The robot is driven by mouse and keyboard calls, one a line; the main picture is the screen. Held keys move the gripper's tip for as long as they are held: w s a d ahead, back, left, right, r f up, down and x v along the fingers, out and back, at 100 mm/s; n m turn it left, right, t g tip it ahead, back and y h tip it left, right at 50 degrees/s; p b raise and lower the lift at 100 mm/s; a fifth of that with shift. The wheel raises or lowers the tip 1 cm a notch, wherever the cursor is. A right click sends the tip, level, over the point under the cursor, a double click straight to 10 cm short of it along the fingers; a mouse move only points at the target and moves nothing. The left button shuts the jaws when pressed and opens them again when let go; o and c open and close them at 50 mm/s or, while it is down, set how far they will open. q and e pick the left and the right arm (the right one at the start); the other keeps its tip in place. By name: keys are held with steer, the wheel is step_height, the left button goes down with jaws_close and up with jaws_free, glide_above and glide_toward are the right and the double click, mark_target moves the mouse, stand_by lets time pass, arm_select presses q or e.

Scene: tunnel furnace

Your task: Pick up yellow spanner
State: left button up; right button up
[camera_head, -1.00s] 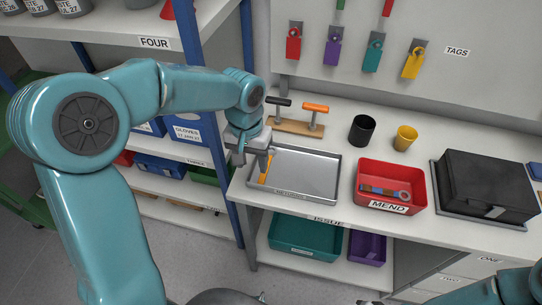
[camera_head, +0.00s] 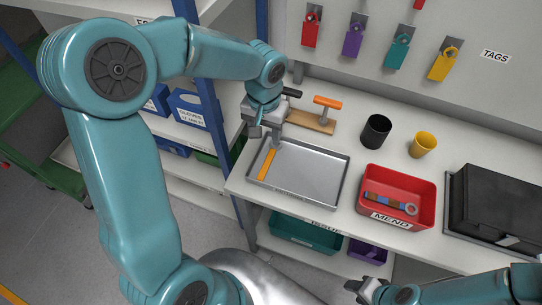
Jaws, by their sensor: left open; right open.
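The yellow spanner (camera_head: 267,164) is a thin orange-yellow strip lying near the left end of the shallow metal tray (camera_head: 318,174) on the worktop. Its far end is close to my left gripper in the picture. My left gripper (camera_head: 266,136) is open and empty, pointing down over the tray's far left corner, just beyond the spanner. Whether it touches the spanner or the tray I cannot tell. My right gripper (camera_head: 364,288) is open at the bottom of the view, low in front of the bench and far from the spanner.
A wooden stand (camera_head: 312,122) with an orange-handled tool is behind the tray. A red bin (camera_head: 398,180) marked MEND holds spanners. A black cup (camera_head: 376,132), yellow cup (camera_head: 423,144) and black case (camera_head: 497,204) stand further right. A blue shelf post (camera_head: 222,130) is close left of the bench.

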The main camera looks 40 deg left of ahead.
arm_select(q)
glide_above(268, 161)
steer(key=f, duration=0.6)
steer(key=shift+s+a+f, duration=0.1)
steer(key=shift+s+a, duration=0.2)
steer(key=shift+d+f, duration=0.1)
steer(key=shift+f, duration=0.05)
steer(key=f, duration=0.1)
steer(key=f+p, duration=0.1)
steer(key=f, duration=0.3)
steer(key=shift+w+d+f+p, duration=0.1)
steer(key=shift+w+p, duration=0.2)
steer(key=shift+p, duration=0.05)
steer(key=shift+s+d, duration=0.15)
jaws_close()
